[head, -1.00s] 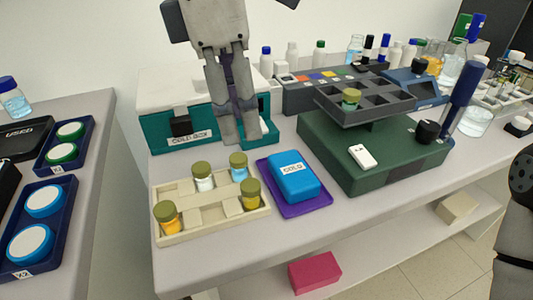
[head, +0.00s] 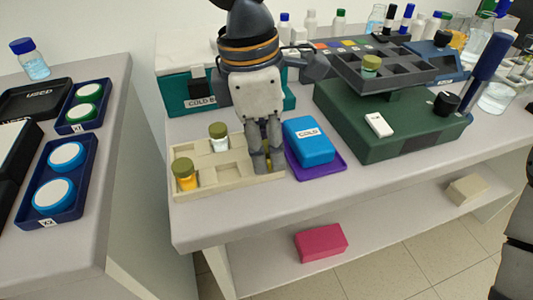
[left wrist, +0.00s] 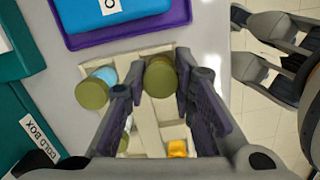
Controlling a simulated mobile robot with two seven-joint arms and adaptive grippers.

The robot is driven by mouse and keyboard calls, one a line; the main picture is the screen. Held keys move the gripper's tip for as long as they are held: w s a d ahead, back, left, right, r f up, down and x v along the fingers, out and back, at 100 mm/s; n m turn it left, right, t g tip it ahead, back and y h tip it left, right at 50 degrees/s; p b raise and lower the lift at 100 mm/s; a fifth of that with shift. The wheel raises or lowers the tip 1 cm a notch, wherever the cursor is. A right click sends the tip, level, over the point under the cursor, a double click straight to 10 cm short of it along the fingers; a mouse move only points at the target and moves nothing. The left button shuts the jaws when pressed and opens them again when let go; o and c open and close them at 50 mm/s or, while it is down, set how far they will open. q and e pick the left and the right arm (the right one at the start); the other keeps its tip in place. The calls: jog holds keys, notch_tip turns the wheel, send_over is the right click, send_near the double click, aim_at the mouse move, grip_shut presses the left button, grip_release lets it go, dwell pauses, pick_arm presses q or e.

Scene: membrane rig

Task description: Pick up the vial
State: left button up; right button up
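My left gripper (head: 267,168) points down over the right end of the cream vial rack (head: 212,193). In the left wrist view its two fingers (left wrist: 161,88) stand on either side of a vial's olive cap (left wrist: 160,77), with little room; I see no clear grip. This vial stands in the rack; its body is hidden. A blue vial with an olive cap (left wrist: 93,92) stands just outside the fingers. A white vial (head: 219,138) and an orange vial (head: 185,175) stand farther left in the rack.
A blue box marked COLD (head: 308,140) on a purple tray (head: 335,166) lies right of the rack. The teal cold box (head: 180,98) is behind it. A green device (head: 390,130) bears a grey tray holding another olive-capped vial (head: 371,65). A side table holds trays (head: 50,210).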

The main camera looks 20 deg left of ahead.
pick_arm(q)
jog(key=shift+c, duration=0.7)
